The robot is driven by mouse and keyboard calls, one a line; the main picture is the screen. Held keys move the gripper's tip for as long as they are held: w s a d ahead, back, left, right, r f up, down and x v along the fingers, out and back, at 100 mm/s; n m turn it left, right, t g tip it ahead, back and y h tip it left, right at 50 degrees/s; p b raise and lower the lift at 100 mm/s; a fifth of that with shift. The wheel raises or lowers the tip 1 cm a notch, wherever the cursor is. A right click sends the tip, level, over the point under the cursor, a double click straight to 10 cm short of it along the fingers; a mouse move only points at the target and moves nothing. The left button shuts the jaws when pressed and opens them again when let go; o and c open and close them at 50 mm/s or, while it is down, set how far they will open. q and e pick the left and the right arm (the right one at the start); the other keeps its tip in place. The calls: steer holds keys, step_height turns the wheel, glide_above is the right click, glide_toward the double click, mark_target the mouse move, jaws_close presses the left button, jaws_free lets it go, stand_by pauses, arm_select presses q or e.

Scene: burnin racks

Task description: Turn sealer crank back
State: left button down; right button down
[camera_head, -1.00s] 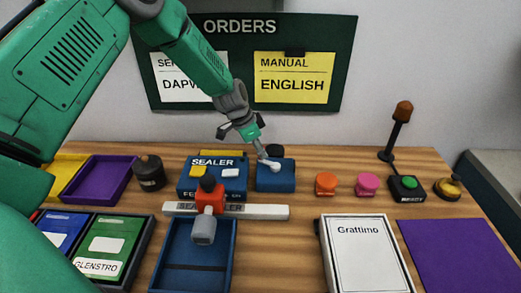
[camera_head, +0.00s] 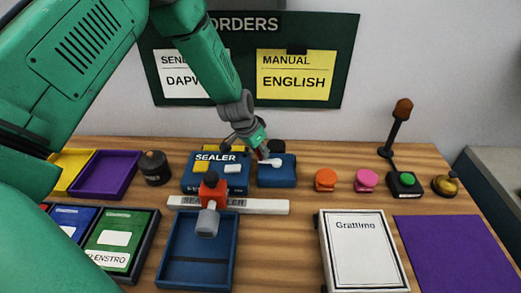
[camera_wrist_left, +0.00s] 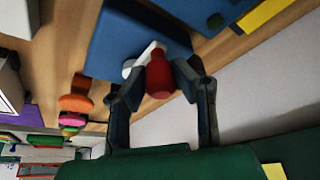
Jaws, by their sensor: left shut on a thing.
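The sealer crank is a white arm (camera_head: 270,162) with a dark red knob on the blue crank box (camera_head: 277,177). In the left wrist view the red knob (camera_wrist_left: 159,76) sits between the two dark fingers, and the white arm (camera_wrist_left: 143,58) runs from it onto the blue box (camera_wrist_left: 125,35). My left gripper (camera_head: 260,146) is shut on the knob, above the box's left rear side. The fingers partly hide the knob in the head view. The blue SEALER unit (camera_head: 207,183) stands left of the crank box. My right gripper is not in view.
Orange (camera_head: 325,180) and pink (camera_head: 364,181) buttons stand to the right. A white Grattimo box (camera_head: 365,255) is in front of them.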

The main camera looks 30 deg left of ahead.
arm_select(q)
steer(key=c, duration=1.3)
jaws_free()
steer(key=shift+r, duration=0.15)
steer(key=v, duration=1.1)
steer(key=shift+s+r, duration=0.25)
steer(key=shift+r, duration=0.05)
